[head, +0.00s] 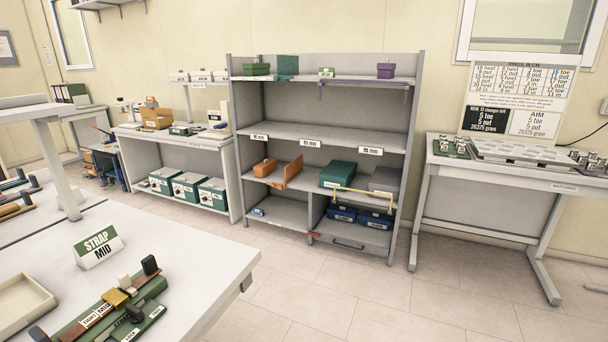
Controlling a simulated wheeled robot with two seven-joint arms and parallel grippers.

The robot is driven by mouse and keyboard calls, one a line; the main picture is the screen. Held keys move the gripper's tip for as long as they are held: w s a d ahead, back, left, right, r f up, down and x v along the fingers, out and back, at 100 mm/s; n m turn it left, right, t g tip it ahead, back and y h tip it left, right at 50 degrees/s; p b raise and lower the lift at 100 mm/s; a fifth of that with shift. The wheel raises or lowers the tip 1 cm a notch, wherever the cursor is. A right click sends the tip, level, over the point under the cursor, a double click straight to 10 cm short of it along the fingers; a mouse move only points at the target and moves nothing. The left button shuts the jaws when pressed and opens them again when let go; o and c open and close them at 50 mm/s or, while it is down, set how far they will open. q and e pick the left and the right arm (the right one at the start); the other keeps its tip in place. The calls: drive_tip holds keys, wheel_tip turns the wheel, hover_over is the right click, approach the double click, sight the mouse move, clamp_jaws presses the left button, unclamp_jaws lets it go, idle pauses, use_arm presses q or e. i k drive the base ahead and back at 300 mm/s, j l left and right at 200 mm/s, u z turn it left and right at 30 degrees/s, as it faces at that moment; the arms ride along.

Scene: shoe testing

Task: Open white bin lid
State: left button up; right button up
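I cannot make out a white bin or its lid in the head view. The nearest pale container is an open, shallow cream tray (22,303) on the white table at the lower left, and no lid shows on it. Neither my left nor my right gripper is in view, and no arm shows.
A grey shelf unit (330,131) with boxes stands in the middle against the wall. A white table (190,247) with a strap sign and green fixture fills the lower left. A bench (500,179) stands at the right. The tiled floor (390,310) in front is clear.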

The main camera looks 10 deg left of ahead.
sight(189, 177)
drive_tip(key=i+l+z, duration=0.2)
drive_tip(key=i, duration=0.65)
drive_tip(key=i+l+z, duration=0.2)
drive_tip(key=i, duration=0.65)
drive_tip(key=i+j+u, duration=0.1)
drive_tip(key=i+u, duration=0.7)
drive_tip(key=i+l+u, duration=0.35)
drive_tip(key=i+j+u, duration=0.25)
drive_tip(key=u, duration=0.25)
drive_tip(key=i+u, duration=0.95)
drive_tip(key=i+l+u, duration=0.1)
drive_tip(key=i+u, duration=0.15)
drive_tip(key=i, duration=1.3)
drive_tip(key=i+z, duration=0.15)
drive_tip(key=i, duration=0.35)
drive_tip(key=i+j+z, duration=0.15)
drive_tip(key=i, duration=0.3)
drive_tip(key=i+z, duration=0.2)
drive_tip(key=i, duration=0.3)
drive_tip(key=i+j+z, duration=0.15)
drive_tip(key=i, duration=0.3)
drive_tip(key=j, duration=0.1)
